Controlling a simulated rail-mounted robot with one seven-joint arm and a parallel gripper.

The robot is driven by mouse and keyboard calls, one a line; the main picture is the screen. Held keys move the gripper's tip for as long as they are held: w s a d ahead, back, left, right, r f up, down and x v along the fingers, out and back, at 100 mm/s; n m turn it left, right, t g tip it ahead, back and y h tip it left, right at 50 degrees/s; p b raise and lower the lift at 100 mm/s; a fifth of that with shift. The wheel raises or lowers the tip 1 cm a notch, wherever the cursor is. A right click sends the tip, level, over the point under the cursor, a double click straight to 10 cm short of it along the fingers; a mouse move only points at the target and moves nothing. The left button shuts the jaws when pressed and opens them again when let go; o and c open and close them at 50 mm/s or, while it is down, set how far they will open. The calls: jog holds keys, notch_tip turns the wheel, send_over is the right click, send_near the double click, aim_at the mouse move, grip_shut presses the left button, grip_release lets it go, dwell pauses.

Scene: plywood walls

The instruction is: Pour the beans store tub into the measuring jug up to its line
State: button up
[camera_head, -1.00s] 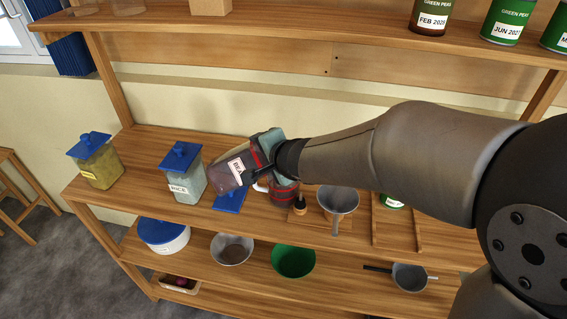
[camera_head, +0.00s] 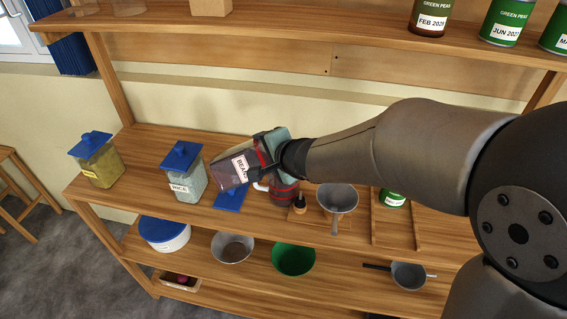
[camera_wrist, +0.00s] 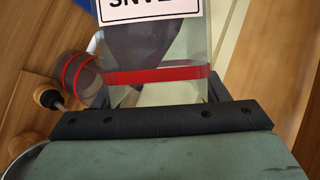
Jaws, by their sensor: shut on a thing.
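The clear beans store tub (camera_head: 231,174), with a white BEANS label and a red band, is held tilted above the shelf. Dark beans lie towards its left end. My gripper (camera_head: 268,150) is shut on the tub; in the wrist view the tub (camera_wrist: 155,75) extends away from the jaws with its label upside down. The measuring jug (camera_head: 286,194), with red rings, stands on the shelf below and right of the tub, partly hidden. It also shows in the wrist view (camera_wrist: 78,78), left of the tub. How full the jug is, I cannot tell.
A blue lid (camera_head: 230,199) lies left of the jug. A RICE tub (camera_head: 187,187) and another blue-lidded tub (camera_head: 100,165) stand further left. Right of the jug are a small wooden-knobbed tool (camera_head: 300,205), a funnel (camera_head: 338,199) and a wooden tray (camera_head: 396,230). Bowls sit below.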

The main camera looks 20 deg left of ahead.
jog(key=shift+w+d+r+y+p, duration=0.2)
jog(key=shift+w+d+y+p, duration=0.15)
jog(key=shift+d+p, duration=0.2)
dwell(1.8)
jog(key=a+f+h+b, duration=0.1)
jog(key=b, duration=0.1)
jog(key=s+a+n+b, duration=0.1)
jog(key=b, duration=0.2)
jog(key=shift+s+a+f+t+h, duration=0.15)
jog(key=shift+s+f+t+h, duration=0.15)
jog(key=shift+f+h, duration=0.1)
jog(key=shift+a+h+b, duration=0.15)
jog(key=shift+h+b, duration=0.1)
jog(key=shift+b, duration=0.6)
jog(key=shift+r+n+p, duration=0.3)
jog(key=shift+r, duration=0.3)
jog(key=shift+t+b, duration=0.3)
jog(key=shift+b, duration=0.35)
